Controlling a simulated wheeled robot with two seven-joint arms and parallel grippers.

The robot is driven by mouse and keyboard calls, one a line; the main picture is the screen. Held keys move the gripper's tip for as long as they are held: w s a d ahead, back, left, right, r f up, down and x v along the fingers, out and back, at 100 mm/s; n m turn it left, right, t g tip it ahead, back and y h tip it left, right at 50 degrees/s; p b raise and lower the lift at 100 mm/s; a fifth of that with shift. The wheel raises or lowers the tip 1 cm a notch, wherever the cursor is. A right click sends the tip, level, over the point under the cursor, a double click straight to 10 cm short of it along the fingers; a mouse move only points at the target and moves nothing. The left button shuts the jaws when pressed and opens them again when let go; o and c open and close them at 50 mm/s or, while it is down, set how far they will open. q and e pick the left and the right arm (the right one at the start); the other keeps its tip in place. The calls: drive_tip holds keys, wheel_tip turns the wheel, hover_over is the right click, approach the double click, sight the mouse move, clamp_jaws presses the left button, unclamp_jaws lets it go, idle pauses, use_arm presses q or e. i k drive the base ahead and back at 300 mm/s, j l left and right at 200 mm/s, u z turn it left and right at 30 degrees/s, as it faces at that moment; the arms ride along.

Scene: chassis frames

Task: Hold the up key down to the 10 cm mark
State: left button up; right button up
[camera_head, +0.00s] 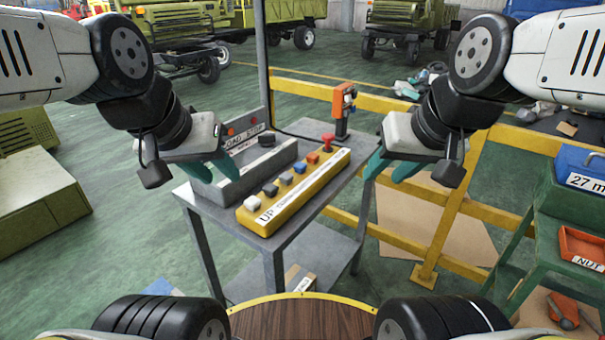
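A yellow control pendant (293,190) lies on a grey metal stand (290,233), with a row of several buttons along it. Its near end carries the label "UP" beside a whitish key (253,201). A red button (327,142) stands at its far end. My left gripper (222,180) is left of the pendant, over the grey box, with teal fingertips. My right gripper (385,175) is to the right of the stand, apart from the pendant. The finger gaps of both are hard to make out. No 10 cm mark can be made out.
A grey box (243,176) with a stop label sits left of the pendant. An orange device (341,112) stands at the stand's back corner. A yellow rail (450,205) runs behind and right. A green stand (550,235) at right holds a blue case (588,170) and a red bin (580,246).

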sight(252, 203)
drive_tip(key=k+l+u, duration=0.6)
drive_tip(key=k+u, duration=0.1)
drive_tip(key=u, duration=2.65)
drive_tip(key=z, duration=2.95)
